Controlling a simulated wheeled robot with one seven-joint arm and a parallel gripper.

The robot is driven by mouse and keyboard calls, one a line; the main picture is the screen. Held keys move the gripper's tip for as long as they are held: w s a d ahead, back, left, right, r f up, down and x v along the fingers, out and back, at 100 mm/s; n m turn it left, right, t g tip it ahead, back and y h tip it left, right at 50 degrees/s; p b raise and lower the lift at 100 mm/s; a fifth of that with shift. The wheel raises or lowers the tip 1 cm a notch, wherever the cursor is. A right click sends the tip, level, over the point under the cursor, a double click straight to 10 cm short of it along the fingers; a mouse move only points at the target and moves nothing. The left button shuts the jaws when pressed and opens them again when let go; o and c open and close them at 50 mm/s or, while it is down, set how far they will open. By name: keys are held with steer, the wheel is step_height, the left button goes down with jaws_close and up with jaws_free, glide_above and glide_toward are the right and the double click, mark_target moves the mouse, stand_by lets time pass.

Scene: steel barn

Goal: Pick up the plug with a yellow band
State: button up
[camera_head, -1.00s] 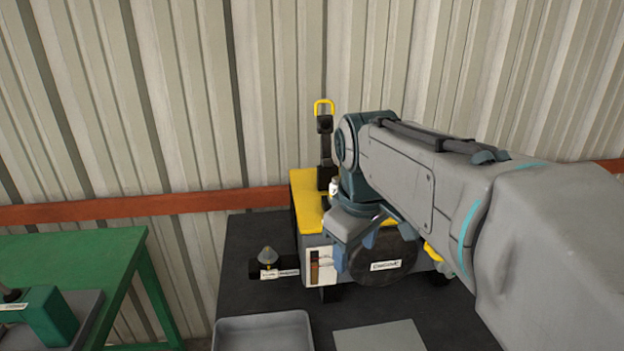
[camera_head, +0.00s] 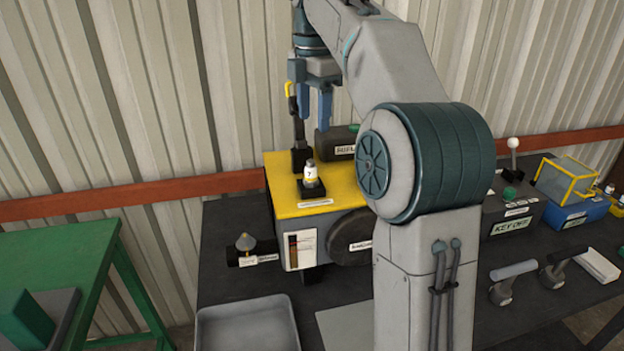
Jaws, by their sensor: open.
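The base sits on the yellow top (camera_head: 284,207) of a machine on the dark bench. My gripper (camera_head: 312,112) hangs above and behind the plug in the picture, blue fingers pointing down. It is open with nothing between the fingers, and apart from the plug.
A black lever (camera_head: 301,150) with a yellow handle stands behind the plug, close to my fingers. A grey tray (camera_head: 250,325) lies at the front. A green table (camera_head: 60,250) is at left.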

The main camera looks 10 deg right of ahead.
mark_target(311, 160)
step_height(311, 160, down, 8)
steer(key=shift+r+b, duration=0.15)
steer(key=shift+b, duration=0.5)
steer(key=shift+w+a+f, duration=0.1)
steer(key=shift+f, duration=1.3)
steer(key=shift+w+a+f, duration=0.1)
steer(key=shift+f, duration=1.25)
steer(key=c, duration=1.1)
steer(key=shift+c, duration=0.2)
steer(key=shift+r, duration=0.15)
steer(key=shift+r, duration=0.6)
step_height(311, 160, up, 2)
steer(key=shift+r, duration=0.2)
steer(key=s+d+r+p, duration=0.6)
steer(key=d+r, duration=0.4)
steer(key=r, duration=0.3)
